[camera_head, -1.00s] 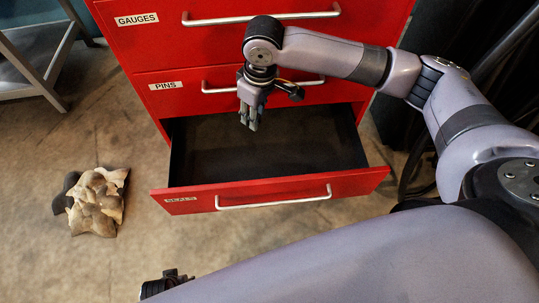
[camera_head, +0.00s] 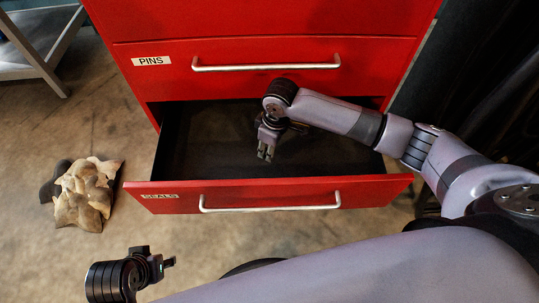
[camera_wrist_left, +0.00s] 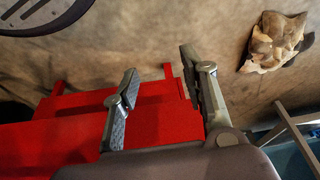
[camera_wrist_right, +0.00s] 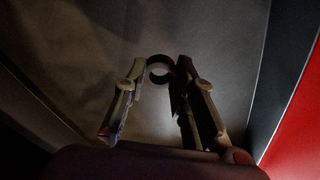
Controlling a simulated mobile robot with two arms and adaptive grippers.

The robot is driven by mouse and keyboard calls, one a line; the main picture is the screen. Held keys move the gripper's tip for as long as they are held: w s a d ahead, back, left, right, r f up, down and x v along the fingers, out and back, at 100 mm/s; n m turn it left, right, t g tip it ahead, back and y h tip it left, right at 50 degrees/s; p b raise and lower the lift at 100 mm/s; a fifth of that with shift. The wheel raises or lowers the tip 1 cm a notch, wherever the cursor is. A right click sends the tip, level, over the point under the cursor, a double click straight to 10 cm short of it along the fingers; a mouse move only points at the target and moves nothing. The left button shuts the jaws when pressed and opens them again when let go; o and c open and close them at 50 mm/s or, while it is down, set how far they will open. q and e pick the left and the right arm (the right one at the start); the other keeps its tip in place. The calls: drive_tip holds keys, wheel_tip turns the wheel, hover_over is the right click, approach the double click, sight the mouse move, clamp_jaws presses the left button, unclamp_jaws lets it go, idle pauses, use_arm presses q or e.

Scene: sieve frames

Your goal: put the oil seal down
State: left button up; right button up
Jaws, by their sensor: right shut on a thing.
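The oil seal (camera_wrist_right: 161,59) is a small dark ring between the fingertips of my right gripper (camera_wrist_right: 160,68) in the right wrist view. The gripper is shut on it, with the drawer floor behind the ring. In the head view my right gripper (camera_head: 266,155) points down within the open drawer (camera_head: 180,196) labelled SEALS. The seal cannot be made out there, and its gap to the floor is unclear. My left gripper (camera_head: 167,263) is in front of the drawer, low at left. In the left wrist view its fingers (camera_wrist_left: 158,65) are apart and empty.
The red cabinet has a closed PINS drawer (camera_head: 240,75) above the open one. The drawer's dark floor (camera_head: 205,145) looks bare. A grey stand (camera_head: 35,55) is at the upper left.

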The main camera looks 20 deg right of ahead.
use_arm(q)
drive_tip(key=shift+b+v, duration=0.65)
drive_tip(key=shift+v, duration=0.85)
use_arm(e)
drive_tip(key=shift+f, duration=2.05)
use_arm(q)
drive_tip(key=shift+s, duration=0.1)
use_arm(e)
drive_tip(key=shift+f, duration=0.1)
drive_tip(key=o, duration=0.9)
drive_tip(key=shift+o, duration=0.2)
drive_tip(key=r, duration=0.2)
drive_tip(key=r+p, duration=0.1)
drive_tip(key=r, duration=0.1)
drive_tip(key=shift+s+d+r, duration=0.1)
drive_tip(key=shift+d, duration=0.1)
use_arm(q)
drive_tip(key=s+p+x, duration=0.1)
drive_tip(key=p+x, duration=0.1)
drive_tip(key=x, duration=0.9)
drive_tip(key=shift+s+f+p, duration=0.3)
drive_tip(key=shift+s+p, duration=0.05)
use_arm(e)
wheel_tip(320, 180, up, 8)
drive_tip(key=shift+s+d, duration=0.35)
drive_tip(key=shift+s, duration=0.05)
use_arm(q)
drive_tip(key=shift+d+g, duration=0.1)
drive_tip(key=shift+g, duration=0.2)
